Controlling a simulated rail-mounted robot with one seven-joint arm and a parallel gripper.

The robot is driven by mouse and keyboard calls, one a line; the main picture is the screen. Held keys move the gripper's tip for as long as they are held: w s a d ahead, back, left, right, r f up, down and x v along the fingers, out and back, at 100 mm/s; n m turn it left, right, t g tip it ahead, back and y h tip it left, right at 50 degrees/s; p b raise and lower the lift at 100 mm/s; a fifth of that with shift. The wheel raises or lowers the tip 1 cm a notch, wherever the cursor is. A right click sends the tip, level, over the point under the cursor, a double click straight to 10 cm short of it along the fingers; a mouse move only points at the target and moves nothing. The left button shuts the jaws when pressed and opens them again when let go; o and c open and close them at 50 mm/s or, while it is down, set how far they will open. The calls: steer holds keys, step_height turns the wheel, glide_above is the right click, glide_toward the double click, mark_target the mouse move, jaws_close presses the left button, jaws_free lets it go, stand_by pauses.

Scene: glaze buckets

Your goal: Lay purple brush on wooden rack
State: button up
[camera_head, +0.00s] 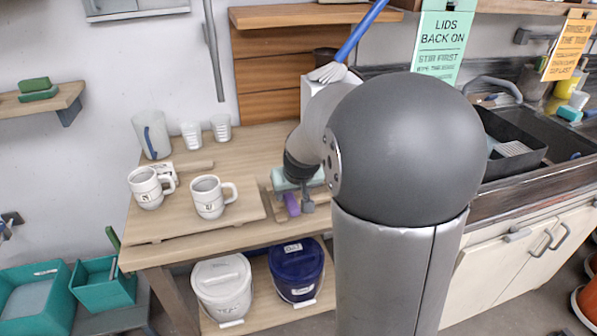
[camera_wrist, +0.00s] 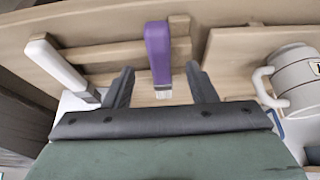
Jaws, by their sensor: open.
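The purple brush (camera_wrist: 157,45) lies across the slats of the wooden rack (camera_wrist: 105,53) in the wrist view. Its metal end points toward my gripper (camera_wrist: 161,84). The jaws are open, with one finger on each side of the brush and a gap to each; I cannot tell their exact height over it. In the head view, the purple brush (camera_head: 291,204) shows just below my gripper (camera_head: 300,196) at the table's front, and my arm hides much of the rack. A white-handled brush (camera_wrist: 58,66) lies left of the purple one in the wrist view.
Two white mugs (camera_head: 148,188) (camera_head: 210,197) stand on a board left of the rack. A clear jug (camera_head: 152,135) and two cups are behind. A white bucket (camera_head: 222,284) and a blue bucket (camera_head: 297,270) sit below. The sink (camera_head: 515,150) is at right.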

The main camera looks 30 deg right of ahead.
steer(key=d+v, duration=0.1)
steer(key=v, duration=1.2)
steer(key=s+a+f+n+g, duration=0.1)
steer(key=s+a+f+g, duration=0.1)
steer(key=s+a+f, duration=0.4)
steer(key=s+a+f+n+g+y, duration=0.1)
steer(key=s+a+f, duration=0.5)
steer(key=s, duration=0.7)
steer(key=shift+a+f+g, duration=0.25)
steer(key=shift+f+g, duration=0.3)
steer(key=shift+g, duration=0.35)
